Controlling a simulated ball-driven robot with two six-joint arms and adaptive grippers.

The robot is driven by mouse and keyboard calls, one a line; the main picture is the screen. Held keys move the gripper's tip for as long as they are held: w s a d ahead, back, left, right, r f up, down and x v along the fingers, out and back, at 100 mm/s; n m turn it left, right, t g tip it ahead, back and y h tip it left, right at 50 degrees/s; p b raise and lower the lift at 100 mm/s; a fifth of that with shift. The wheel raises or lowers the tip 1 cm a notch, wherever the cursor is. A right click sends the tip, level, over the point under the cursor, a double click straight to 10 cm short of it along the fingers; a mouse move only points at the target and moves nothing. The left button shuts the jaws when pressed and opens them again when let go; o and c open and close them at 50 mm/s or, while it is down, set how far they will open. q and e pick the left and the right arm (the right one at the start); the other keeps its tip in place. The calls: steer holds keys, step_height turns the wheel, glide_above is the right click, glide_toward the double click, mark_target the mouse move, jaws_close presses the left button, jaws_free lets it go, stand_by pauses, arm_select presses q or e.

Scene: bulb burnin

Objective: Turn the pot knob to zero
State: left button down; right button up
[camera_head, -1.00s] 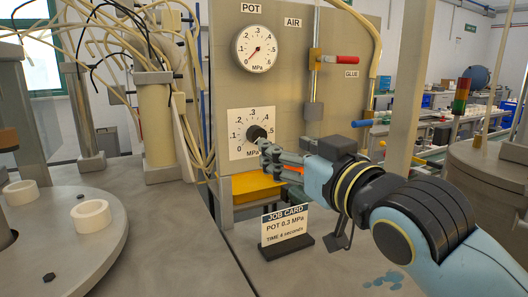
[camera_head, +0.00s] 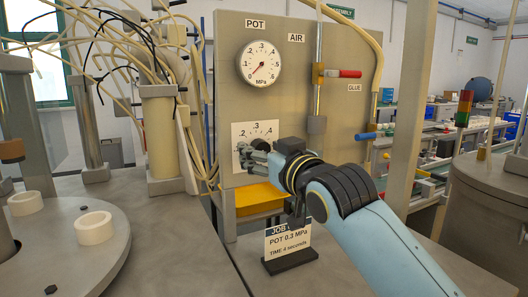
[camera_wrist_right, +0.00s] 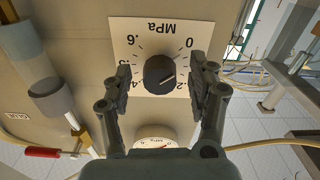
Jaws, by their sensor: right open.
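The pot knob (camera_wrist_right: 160,75) is black and round, on a white dial plate (camera_wrist_right: 150,28) marked 0 to .6 MPa. The wrist view shows it upside down; a pale line on the knob points to the right, but the exact mark is unclear. My right gripper (camera_wrist_right: 160,88) is open, with one finger on each side of the knob and visible gaps. My left gripper is not in view.
Above is the POT gauge (camera_head: 259,63), its needle pointing lower left near 0. A red lever (camera_head: 343,73) and a blue lever (camera_head: 366,136) stick out at the right. A yellow tray (camera_head: 258,198) and a job card (camera_head: 288,242) reading POT 0.3 MPa stand below.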

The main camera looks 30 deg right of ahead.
steer(key=shift+c, duration=1.2)
steer(key=c, duration=0.9)
steer(key=shift+r+n+p, duration=0.1)
steer(key=shift+n+p, duration=0.5)
steer(key=shift+p, duration=0.4)
steer(key=o, duration=1.1)
steer(key=shift+o, duration=0.2)
steer(key=shift+s, duration=0.1)
